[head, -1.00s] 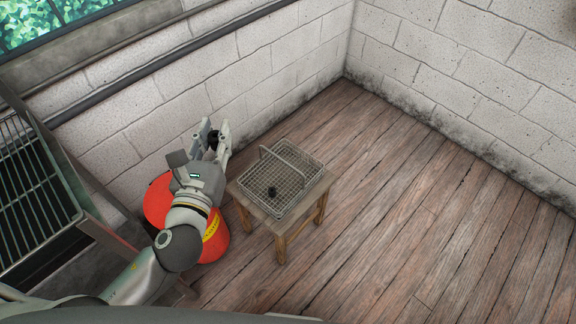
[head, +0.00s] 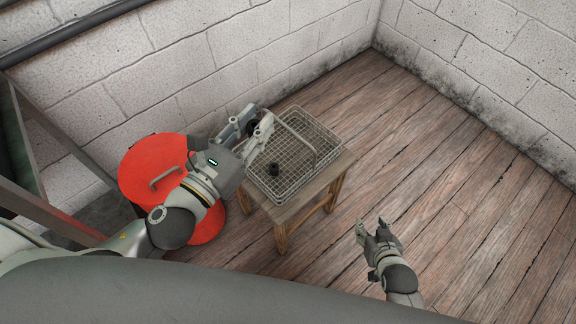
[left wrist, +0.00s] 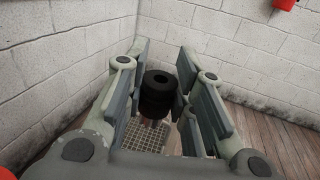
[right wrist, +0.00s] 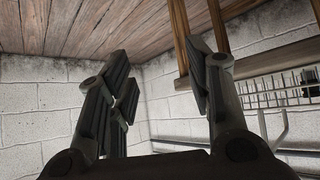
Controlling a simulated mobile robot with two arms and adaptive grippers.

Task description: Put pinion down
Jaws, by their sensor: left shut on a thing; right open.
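The pinion (head: 251,127), a small black cylinder, is between the fingers of my left gripper (head: 260,115). In the left wrist view the pinion (left wrist: 158,92) stands roughly upright with a hole in its top, and the gripper is shut on it. The gripper is over the far left edge of a wire basket (head: 316,177) with a raised handle. The basket's mesh (left wrist: 147,140) shows below the pinion in the left wrist view. Another small black part (head: 273,169) lies in the basket. My right gripper (head: 371,228) is open and empty, low at the right.
The basket stands on a small wooden stool (head: 300,208). A red lidded can (head: 147,172) stands left of the stool, under my left arm. Block walls (head: 190,80) close off the back. The wooden floor (head: 440,190) at the right is clear apart from my right arm.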

